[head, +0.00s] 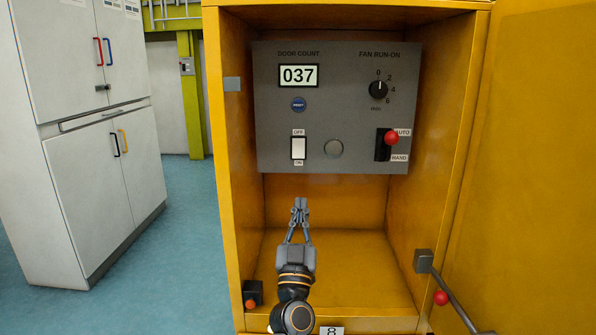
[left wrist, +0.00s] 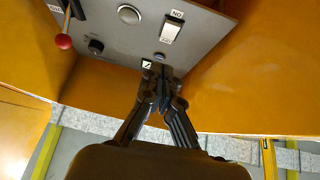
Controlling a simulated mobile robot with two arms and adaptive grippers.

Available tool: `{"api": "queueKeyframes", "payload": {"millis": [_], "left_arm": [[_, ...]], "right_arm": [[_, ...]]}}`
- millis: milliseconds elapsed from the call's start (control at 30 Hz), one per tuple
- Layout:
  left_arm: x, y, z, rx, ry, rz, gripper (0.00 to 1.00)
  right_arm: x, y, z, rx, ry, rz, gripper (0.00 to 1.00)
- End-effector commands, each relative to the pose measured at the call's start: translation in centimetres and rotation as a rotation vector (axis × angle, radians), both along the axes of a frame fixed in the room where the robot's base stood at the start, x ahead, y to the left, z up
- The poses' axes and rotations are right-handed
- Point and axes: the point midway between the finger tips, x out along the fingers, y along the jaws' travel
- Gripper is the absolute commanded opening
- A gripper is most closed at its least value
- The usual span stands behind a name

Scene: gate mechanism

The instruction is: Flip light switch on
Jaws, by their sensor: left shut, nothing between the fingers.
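The light switch (head: 298,148) is a white rocker on the grey control panel (head: 330,125), with an OFF label above it and an ON label below it. The switch also shows in the left wrist view (left wrist: 171,30), which sees the panel upside down. I cannot tell which way the rocker is tilted. My left gripper (head: 300,203) is shut and empty. In the head view its tips show below the switch, apart from it. In the left wrist view the gripper (left wrist: 162,75) covers part of the panel's edge. My right gripper is not in view.
The yellow cabinet (head: 224,190) encloses the panel with side walls. A bracketed rod (head: 458,308) stands at lower right.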

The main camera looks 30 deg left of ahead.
Motion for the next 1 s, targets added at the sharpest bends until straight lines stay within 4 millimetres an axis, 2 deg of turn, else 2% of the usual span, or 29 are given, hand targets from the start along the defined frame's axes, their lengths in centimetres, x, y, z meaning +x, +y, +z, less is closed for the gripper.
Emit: {"api": "queueKeyframes", "payload": {"millis": [100,400,533,667,1000], "left_arm": [[-0.4,0.9,0.8,-0.013,-0.031,0.038,0.0],[-0.4,0.9,0.8,-0.011,-0.03,0.037,0.0],[0.3,1.2,1.4,-0.011,-0.032,0.038,0.0],[1.7,2.1,2.8,-0.01,-0.033,0.037,0.0],[6.7,5.2,7.2,-0.01,-0.033,0.036,0.0]], "right_arm": [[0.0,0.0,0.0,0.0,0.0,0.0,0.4],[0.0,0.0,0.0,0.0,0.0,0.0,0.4],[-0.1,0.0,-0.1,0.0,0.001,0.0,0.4],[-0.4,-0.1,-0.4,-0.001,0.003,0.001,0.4],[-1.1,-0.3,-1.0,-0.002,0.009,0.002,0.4]]}}
